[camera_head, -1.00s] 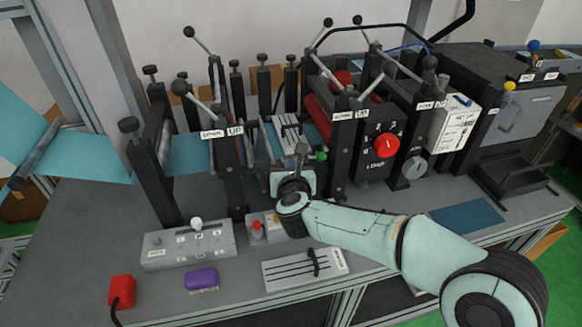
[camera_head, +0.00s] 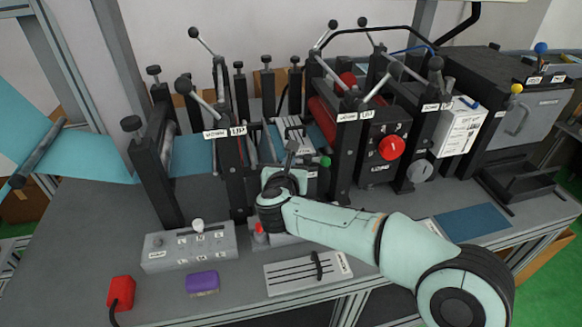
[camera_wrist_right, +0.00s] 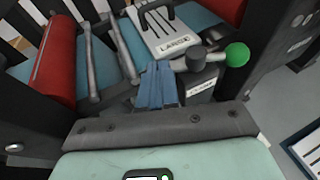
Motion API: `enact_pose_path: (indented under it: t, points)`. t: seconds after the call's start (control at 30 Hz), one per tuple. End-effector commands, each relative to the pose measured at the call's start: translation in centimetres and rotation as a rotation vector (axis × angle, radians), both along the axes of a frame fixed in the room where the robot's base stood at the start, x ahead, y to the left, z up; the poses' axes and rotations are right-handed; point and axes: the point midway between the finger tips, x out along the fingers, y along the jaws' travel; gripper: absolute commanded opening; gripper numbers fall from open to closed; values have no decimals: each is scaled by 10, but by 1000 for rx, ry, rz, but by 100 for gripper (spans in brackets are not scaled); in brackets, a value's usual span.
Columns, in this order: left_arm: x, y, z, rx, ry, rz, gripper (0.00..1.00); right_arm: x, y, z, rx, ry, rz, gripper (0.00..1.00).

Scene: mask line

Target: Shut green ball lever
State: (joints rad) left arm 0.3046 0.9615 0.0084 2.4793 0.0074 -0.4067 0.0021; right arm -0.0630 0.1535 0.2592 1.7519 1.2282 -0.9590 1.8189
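My left gripper is not in view.
A white block labelled "LARGE" (camera_wrist_right: 172,33) lies behind the lever. Dark upright posts (camera_head: 340,155) and a red roller (camera_wrist_right: 58,62) stand close on either side. A grey button box (camera_head: 190,246), a purple block (camera_head: 202,282) and a slider panel (camera_head: 307,272) lie in front.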

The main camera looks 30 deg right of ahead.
Motion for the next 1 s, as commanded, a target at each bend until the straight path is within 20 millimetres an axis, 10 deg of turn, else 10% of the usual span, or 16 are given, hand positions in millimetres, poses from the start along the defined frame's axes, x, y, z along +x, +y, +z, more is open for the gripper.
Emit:
enact_pose_path:
  t: [1.0]
  points:
    - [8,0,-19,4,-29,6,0,28,-5,-1,0,0,-98,0]
